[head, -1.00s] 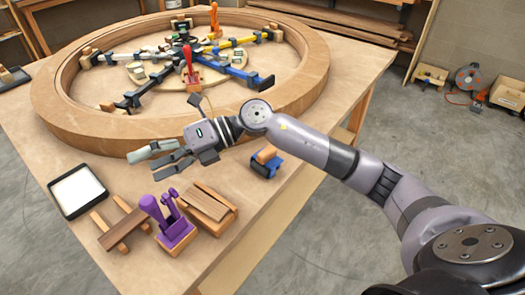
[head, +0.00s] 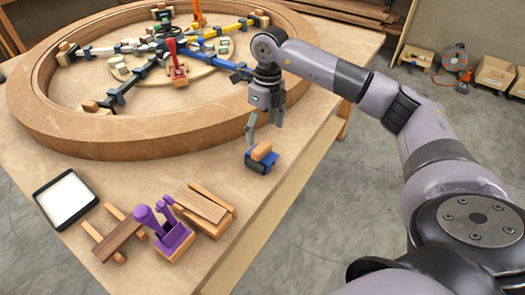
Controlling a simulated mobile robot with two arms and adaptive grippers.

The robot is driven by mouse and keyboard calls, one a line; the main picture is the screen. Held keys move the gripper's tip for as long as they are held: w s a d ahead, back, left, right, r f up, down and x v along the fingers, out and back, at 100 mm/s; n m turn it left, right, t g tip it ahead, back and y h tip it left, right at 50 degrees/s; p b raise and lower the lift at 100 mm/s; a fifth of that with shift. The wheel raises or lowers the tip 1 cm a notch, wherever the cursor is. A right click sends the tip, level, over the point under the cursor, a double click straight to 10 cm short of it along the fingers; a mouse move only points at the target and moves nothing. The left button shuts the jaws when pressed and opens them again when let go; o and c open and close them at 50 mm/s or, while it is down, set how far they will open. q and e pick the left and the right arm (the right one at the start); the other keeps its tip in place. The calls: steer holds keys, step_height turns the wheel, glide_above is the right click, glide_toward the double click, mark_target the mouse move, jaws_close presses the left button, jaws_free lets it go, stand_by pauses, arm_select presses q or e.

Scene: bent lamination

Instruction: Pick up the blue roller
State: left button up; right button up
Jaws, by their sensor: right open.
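The blue roller (head: 259,160) sits on the table near its right edge, in front of the wooden ring. It has a blue body with an orange-tan wooden piece on top. My right gripper (head: 264,130) points down above the roller, with its fingers apart and empty. Its fingertips are just above the roller's far side; I cannot tell whether they touch it. My left gripper does not show.
A large wooden ring (head: 150,146) with colored clamps fills the back of the table. A purple tool (head: 172,236), wood strips (head: 203,205) and a white-filled tray (head: 66,200) lie at the front left. Bare tabletop (head: 140,180) lies between them and the ring.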

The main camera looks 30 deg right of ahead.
mark_target(262, 147)
steer(key=f, duration=0.4)
steer(key=shift+s+a+f+p, duration=0.1)
steer(key=shift+a+f+p, duration=0.2)
steer(key=shift+f, duration=0.1)
steer(key=shift+a+f+p, duration=0.2)
steer(key=shift+f+p, duration=0.5)
steer(key=shift+f, duration=1.95)
steer(key=shift+c, duration=0.3)
steer(key=c, duration=1.3)
steer(key=shift+r, duration=0.1)
steer(key=shift+r, duration=0.2)
steer(key=shift+c, duration=1.3)
step_height(262, 147, up, 20)
steer(key=b, duration=0.2)
steer(key=shift+f, duration=0.25)
